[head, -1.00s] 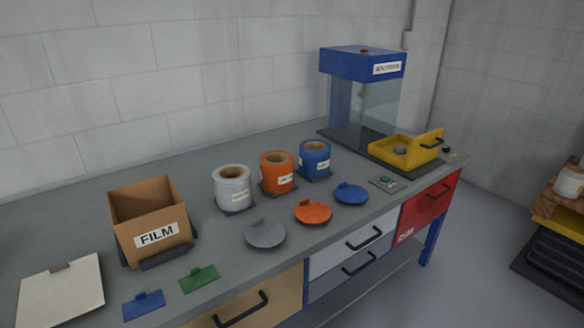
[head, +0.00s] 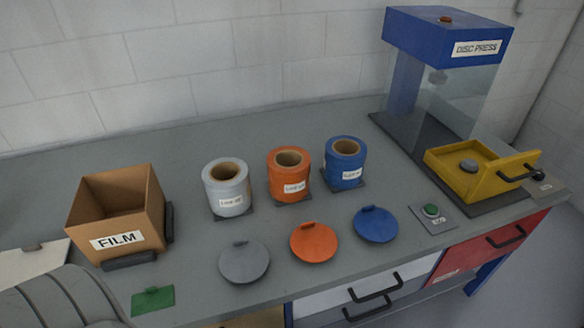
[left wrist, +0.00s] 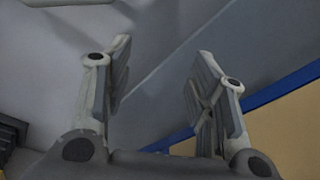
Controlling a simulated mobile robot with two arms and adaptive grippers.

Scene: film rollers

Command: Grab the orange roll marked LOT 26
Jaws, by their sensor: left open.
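The orange roll (head: 289,178) stands upright on a small dark base in the middle of the bench in the head view. Its white label is too small to read surely. A white roll (head: 226,190) stands to its left and a blue roll (head: 344,165) to its right, each with a label. My left gripper (left wrist: 160,85) is open and empty in the left wrist view, above a grey surface with a blue edge. It is away from the rolls, and only part of my left arm shows at the head view's lower left. My right gripper is not in view.
Grey, orange and blue round lids (head: 314,242) lie before the rolls. A cardboard FILM box (head: 120,242) stands at left, a green plate (head: 153,299) in front. At right are a green button (head: 430,210), a yellow tray (head: 455,190) and the blue disc press (head: 447,40).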

